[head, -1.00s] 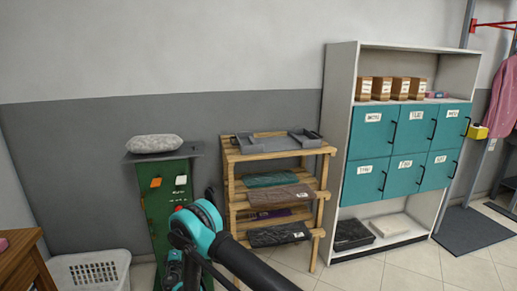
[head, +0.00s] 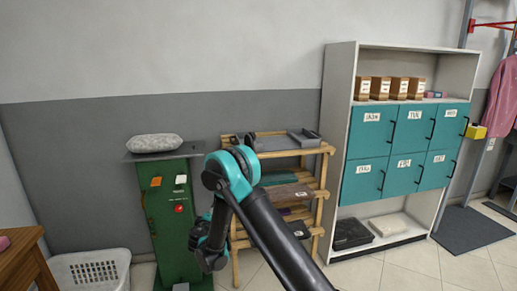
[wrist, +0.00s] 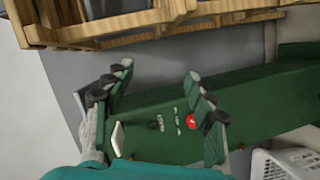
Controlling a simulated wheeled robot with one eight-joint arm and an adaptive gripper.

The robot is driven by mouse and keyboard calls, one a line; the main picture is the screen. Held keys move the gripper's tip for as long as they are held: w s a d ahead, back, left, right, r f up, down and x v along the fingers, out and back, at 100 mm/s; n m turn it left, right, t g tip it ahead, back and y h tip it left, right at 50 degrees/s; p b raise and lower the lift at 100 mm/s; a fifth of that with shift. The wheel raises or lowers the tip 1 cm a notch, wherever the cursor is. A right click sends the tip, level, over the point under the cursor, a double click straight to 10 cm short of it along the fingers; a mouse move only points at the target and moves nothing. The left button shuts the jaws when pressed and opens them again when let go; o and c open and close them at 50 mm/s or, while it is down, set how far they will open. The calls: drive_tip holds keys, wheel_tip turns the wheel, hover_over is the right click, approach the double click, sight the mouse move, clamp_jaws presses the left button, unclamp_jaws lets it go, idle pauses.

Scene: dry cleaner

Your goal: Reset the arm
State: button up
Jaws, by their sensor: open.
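My gripper (wrist: 160,92) is open and empty in the wrist view, with its two fingers spread apart over the green cabinet (wrist: 265,95). The cabinet's red button (wrist: 192,122) and a white tag (wrist: 117,138) show between and just below the fingers. In the head view my teal and black arm is bent, with its joint raised in front of the wooden shelf rack and its lower end hanging by the right side of the green cabinet (head: 162,215). The fingertips are hard to make out in the head view. Nothing is held.
The wooden rack (head: 312,208), carrying trays and folded cloths, stands close to my arm. A grey stone-like cushion (head: 154,143) lies on the cabinet top. A white basket (head: 95,268) stands lower left. Teal lockers (head: 372,130) stand at right. The wall space above is free.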

drive_tip(key=s+d+r+m+g+h, duration=0.1)
drive_tip(key=s+d+r+m+g, duration=0.15)
drive_tip(key=d, duration=0.65)
drive_tip(key=s+d+r+m+g+h, duration=0.15)
drive_tip(key=d+r, duration=0.25)
drive_tip(key=d, duration=0.5)
drive_tip(key=s+d+r+m+g+h, duration=0.1)
drive_tip(key=s+d+r+m, duration=0.15)
drive_tip(key=d, duration=0.55)
drive_tip(key=s+d+m+g+y, duration=0.1)
drive_tip(key=s+d+m+g, duration=0.15)
drive_tip(key=s+d, duration=0.6)
drive_tip(key=s+d+m+g+y, duration=0.1)
drive_tip(key=s+d+m+g, duration=0.15)
drive_tip(key=s+d, duration=0.65)
drive_tip(key=s+a+f+m+y, duration=0.1)
drive_tip(key=s, duration=0.7)
drive_tip(key=s+a+f+g+y, duration=0.1)
drive_tip(key=s+a, duration=0.1)
drive_tip(key=s, duration=0.7)
drive_tip(key=shift+f+m+g, duration=0.3)
drive_tip(key=shift+m, duration=0.05)
